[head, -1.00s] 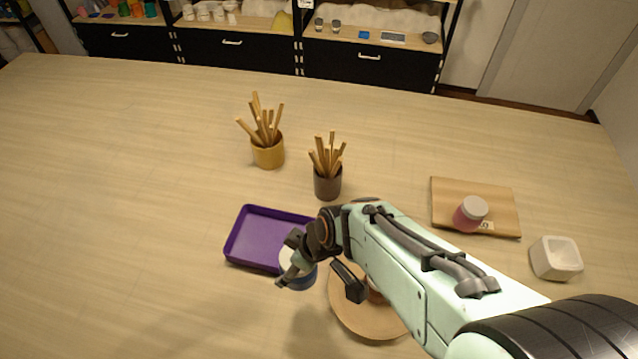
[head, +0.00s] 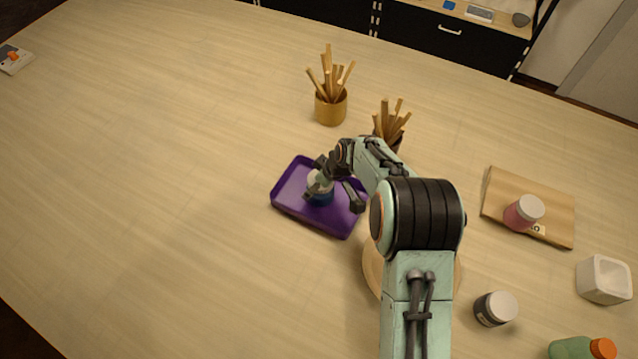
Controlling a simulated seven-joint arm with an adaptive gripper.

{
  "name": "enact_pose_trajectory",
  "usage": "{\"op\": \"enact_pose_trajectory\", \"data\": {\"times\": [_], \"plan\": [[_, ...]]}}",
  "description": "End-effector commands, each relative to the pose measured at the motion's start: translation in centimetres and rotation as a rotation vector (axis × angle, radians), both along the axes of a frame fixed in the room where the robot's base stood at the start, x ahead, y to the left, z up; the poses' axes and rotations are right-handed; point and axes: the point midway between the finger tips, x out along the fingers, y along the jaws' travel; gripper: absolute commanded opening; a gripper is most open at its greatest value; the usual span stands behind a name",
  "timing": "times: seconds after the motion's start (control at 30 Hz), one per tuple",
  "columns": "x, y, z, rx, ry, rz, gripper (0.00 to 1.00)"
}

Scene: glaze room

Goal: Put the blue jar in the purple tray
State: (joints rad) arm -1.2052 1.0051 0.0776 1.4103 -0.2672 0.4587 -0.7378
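The blue jar (head: 323,199) has a pale lid and shows upright against the middle of the purple tray (head: 290,203). From this angle I cannot tell for sure that its base rests on the tray floor. My gripper (head: 335,197) is over the tray, with its fingers spread to either side of the jar. The left finger crosses in front of the lid and hides part of it. The right finger stands apart from the jar, with a gap showing between them. The tray's right rim is partly hidden by my arm.
A yellow pot (head: 331,109) and a darker pot of sticks (head: 391,124) stand behind the tray. A round board (head: 373,266) lies under my arm.

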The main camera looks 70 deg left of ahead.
Motion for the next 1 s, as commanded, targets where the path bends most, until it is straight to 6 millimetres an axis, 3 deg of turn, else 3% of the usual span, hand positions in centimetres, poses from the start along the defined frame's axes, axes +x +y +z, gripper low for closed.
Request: {"op": "enact_pose_trajectory", "data": {"times": [0.1,0.47,0.5,0.57,1.0], "plan": [[-0.01,0.0,-1.23,0.001,0.001,0.0,0.26],[0.0,-0.01,-1.54,0.002,0.0,0.0,0.26],[0.0,-0.03,-1.6,0.001,0.0,0.0,0.73],[0.0,-0.03,-1.58,0.001,0.0,0.0,0.92],[0.12,-0.12,-0.84,0.003,-0.001,-0.001,0.93]]}}
